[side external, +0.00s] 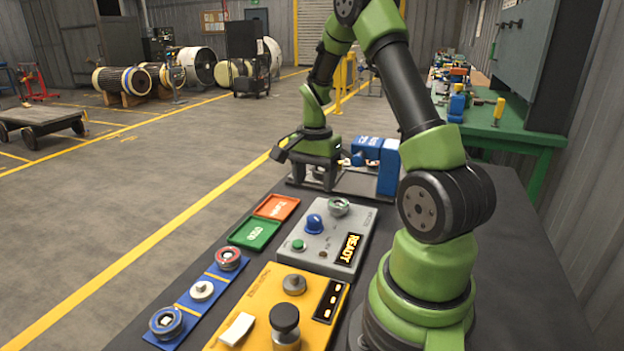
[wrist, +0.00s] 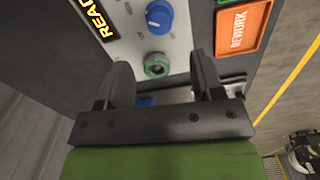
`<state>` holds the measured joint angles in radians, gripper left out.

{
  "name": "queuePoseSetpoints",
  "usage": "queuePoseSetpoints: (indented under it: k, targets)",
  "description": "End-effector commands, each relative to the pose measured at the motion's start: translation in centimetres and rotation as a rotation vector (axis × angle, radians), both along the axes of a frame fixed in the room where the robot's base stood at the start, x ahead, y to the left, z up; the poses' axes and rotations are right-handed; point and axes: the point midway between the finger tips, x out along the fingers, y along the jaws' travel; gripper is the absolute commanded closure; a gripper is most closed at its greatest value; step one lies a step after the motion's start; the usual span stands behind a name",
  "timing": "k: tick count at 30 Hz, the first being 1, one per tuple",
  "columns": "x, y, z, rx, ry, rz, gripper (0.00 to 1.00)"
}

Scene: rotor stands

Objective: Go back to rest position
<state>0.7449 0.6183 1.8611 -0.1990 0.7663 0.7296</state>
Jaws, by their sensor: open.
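My gripper (side external: 312,178) is at the far end of the dark table, beyond the grey panel, in the side external view. It points down. In the wrist view its two dark fingers (wrist: 162,78) stand apart with nothing held between them. The grey panel (side external: 322,262) carries a blue knob (side external: 314,224), a green button (side external: 298,244), a lit READY display (side external: 348,249) and a round green-ringed fitting (side external: 338,206). That fitting also shows beyond the fingers in the wrist view (wrist: 157,65). The gap between fingertips and the surface below is hard to judge.
A blue device (side external: 378,158) stands right beside the gripper. Orange (side external: 277,207) and green (side external: 254,233) trays lie left of the grey panel. A blue strip (side external: 216,274) with three round parts and a yellow panel (side external: 262,290) lie nearer. The table's right side is bare.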

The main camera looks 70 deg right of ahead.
Motion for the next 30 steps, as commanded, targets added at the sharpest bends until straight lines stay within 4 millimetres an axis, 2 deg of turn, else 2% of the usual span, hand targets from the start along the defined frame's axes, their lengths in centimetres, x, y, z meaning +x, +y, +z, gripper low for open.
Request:
queuePoseSetpoints:
  k: [6,8,10,14,16,21,27,30]
  targets:
    - [0.2,0.3,0.4,-0.004,-0.007,0.013,0.39]
    - [0.4,0.8,1.2,-0.012,-0.021,0.044,0.39]
    - [1.0,2.1,2.9,-0.030,-0.050,0.108,0.39]
    - [1.7,6.2,7.4,-0.075,-0.138,0.296,0.39]
    - [1.6,8.8,9.7,-0.099,-0.193,0.414,0.39]
    - [-0.4,15.0,14.2,-0.156,-0.330,0.699,0.39]
    - [-4.6,20.7,17.0,-0.215,-0.498,1.017,0.39]
    - [-6.5,22.4,17.4,-0.238,-0.567,1.137,0.39]
